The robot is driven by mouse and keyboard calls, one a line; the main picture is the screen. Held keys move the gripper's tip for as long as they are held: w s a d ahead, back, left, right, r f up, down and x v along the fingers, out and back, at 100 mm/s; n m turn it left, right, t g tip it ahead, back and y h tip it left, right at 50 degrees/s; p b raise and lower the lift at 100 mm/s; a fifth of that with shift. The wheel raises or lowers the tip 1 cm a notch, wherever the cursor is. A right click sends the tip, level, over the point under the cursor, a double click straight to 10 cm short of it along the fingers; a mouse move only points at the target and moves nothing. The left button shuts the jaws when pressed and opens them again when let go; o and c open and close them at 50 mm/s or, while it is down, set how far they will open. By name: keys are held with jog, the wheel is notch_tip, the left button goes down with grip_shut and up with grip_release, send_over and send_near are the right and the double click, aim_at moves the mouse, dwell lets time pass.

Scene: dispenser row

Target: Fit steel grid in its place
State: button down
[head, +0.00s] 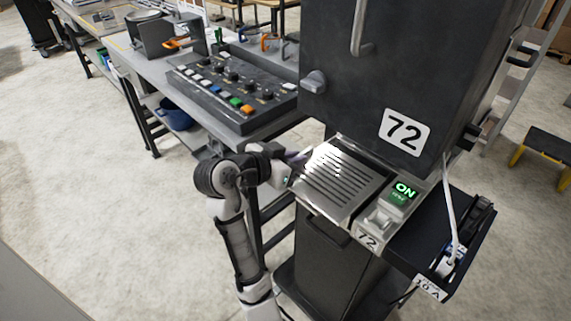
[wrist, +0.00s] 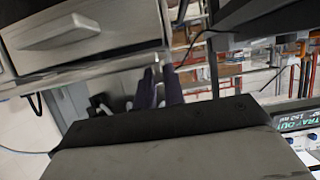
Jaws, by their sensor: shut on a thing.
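The steel grid (head: 338,182) is a shiny slotted plate at the front of the dark dispenser marked 72, left of the green ON switch. My gripper (head: 298,158) reaches in from the left and is shut on the grid's left edge. The grid lies over the dispenser's front ledge; I cannot tell whether it rests flush or is slightly raised. In the wrist view my gripper's dark fingers (wrist: 155,88) are close together, and the grid between them is not clearly seen. The place under the grid is hidden.
The dispenser body (head: 400,70) rises directly behind the grid. A green ON switch (head: 400,193) and a black side shelf (head: 440,235) with a white cable stand right. A button panel (head: 230,90) sits on the workbench at left. Open floor (head: 90,200) lies left.

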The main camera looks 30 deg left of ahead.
aim_at(312, 153)
jog(key=shift+w+d, duration=0.3)
jog(key=shift+w, duration=0.5)
jog(key=shift+w+d, duration=0.25)
jog(key=shift+w, duration=0.55)
jog(key=shift+w+d, duration=0.3)
jog(key=shift+w, duration=0.5)
jog(key=shift+s, duration=0.1)
jog(key=shift+f+b, duration=0.75)
jog(key=shift+f, duration=0.05)
jog(key=c, duration=1.4)
grip_release()
